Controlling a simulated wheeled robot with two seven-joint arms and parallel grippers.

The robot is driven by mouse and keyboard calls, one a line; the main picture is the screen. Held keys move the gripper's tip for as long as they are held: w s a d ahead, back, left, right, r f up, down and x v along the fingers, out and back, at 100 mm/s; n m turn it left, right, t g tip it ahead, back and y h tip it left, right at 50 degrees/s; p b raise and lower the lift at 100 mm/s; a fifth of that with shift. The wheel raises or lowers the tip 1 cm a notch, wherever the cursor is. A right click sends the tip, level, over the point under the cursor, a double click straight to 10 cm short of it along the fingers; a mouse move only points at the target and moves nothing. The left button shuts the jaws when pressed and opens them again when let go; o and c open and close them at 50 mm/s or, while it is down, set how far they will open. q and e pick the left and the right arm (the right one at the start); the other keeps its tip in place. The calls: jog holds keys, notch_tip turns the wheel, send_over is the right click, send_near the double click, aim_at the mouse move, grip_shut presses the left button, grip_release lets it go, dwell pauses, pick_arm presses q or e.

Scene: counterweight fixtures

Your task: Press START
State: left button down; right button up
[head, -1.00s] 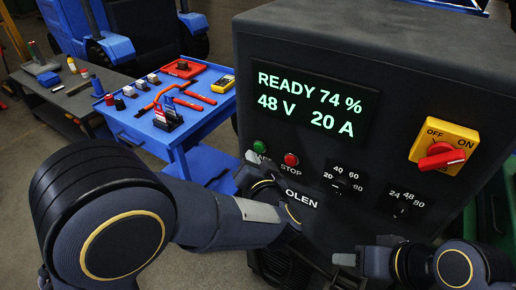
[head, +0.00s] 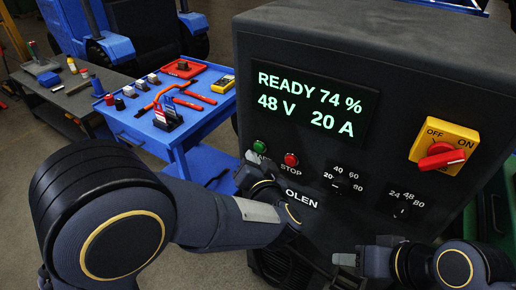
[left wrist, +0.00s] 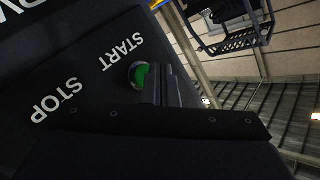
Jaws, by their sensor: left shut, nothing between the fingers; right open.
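The green START button (head: 260,146) is on the dark front panel of the charger cabinet, below the lit display (head: 312,103). In the left wrist view the button (left wrist: 140,75) is partly covered by my fingers, beside the START label (left wrist: 122,53). My left gripper (head: 251,160) is shut and empty, its tips close to the button and just below it in the head view. I cannot tell whether they touch it. The red STOP button (head: 291,160) is to the right. My right gripper (head: 346,259) is open and empty, low before the cabinet.
The panel also carries two small selector knobs (head: 338,187) and a red rotary switch on a yellow plate (head: 443,150). The display reads READY 74 %, 48 V, 20 A. A blue cart (head: 205,120) with tools stands left of the cabinet, with a grey bench (head: 85,98) beyond.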

dwell(0.4)
pick_arm(q)
jog(key=shift+w+d+p, duration=0.25)
jog(key=shift+w+p, duration=0.1)
jog(key=shift+p, duration=0.05)
jog(key=shift+w+d+p, duration=0.35)
jog(key=shift+w, duration=0.1)
dwell(0.8)
jog(key=shift+s, duration=0.1)
jog(key=shift+s+a, duration=0.6)
jog(key=shift+s, duration=0.1)
jog(key=shift+s+a+p, duration=0.25)
jog(key=shift+s+a, duration=0.5)
jog(key=shift+s, duration=0.3)
jog(key=shift+s+a+p, duration=0.25)
jog(key=shift+s+a, duration=0.45)
jog(key=shift+s, duration=0.3)
jog(key=shift+w, duration=0.1)
